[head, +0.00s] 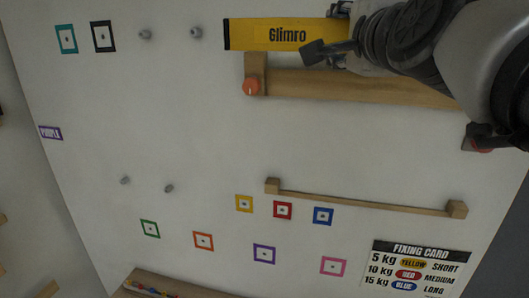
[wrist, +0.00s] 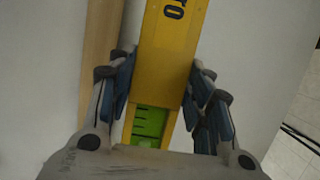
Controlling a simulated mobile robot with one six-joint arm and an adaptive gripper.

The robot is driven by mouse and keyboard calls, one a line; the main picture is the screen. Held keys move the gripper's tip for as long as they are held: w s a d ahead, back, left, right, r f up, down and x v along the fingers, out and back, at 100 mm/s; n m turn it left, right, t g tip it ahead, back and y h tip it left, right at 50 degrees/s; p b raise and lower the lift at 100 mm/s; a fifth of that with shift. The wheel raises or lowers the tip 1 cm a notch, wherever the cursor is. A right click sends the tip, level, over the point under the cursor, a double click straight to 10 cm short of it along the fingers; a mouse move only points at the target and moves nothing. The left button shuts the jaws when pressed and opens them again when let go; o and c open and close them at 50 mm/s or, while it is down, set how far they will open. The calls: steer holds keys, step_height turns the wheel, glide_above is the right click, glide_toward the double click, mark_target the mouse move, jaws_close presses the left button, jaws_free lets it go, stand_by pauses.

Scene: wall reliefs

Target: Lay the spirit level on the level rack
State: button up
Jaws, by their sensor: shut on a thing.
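The yellow spirit level (head: 272,34), marked "Glimro", lies nearly level across the upper middle of the head view, in front of the white wall. My gripper (head: 328,36) is shut on it towards its right part. In the wrist view the level (wrist: 172,45) runs between the fingers of my gripper (wrist: 160,88), with its green vial near the palm. No label names the level rack. A thin wooden rail with end blocks (head: 360,203) is on the wall below. A thicker wooden bar (head: 350,87) with an orange knob is just under the level in the picture.
Two grey pegs (head: 170,34) are left of the level, and two more (head: 147,185) are lower left. Coloured square markers (head: 283,210) dot the wall. A fixing card (head: 417,267) is at lower right. The wall between bar and rail is clear.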

steer(key=shift+r, duration=0.1)
steer(key=w+d+f+b, duration=0.1)
steer(key=f+b, duration=0.6)
steer(key=f, duration=1)
steer(key=w+d+f+b, duration=0.2)
steer(key=f+b, duration=0.5)
steer(key=f, duration=1.1)
steer(key=shift+w+d+f, duration=0.25)
steer(key=shift+w+f, duration=0.05)
steer(key=shift+w, duration=0.3)
steer(key=shift+w+d+p, duration=0.3)
steer(key=shift+w+d, duration=0.2)
steer(key=shift+w, duration=1.1)
steer(key=shift+w+d+p, duration=0.25)
steer(key=shift+w+d, duration=0.3)
steer(key=shift+w, duration=1)
steer(key=shift+w+d+p, duration=0.3)
steer(key=shift+w+d, duration=0.2)
steer(key=shift+w, duration=1.1)
steer(key=shift+f+b, duration=0.8)
steer(key=shift+f, duration=0.2)
steer(key=o, duration=1.2)
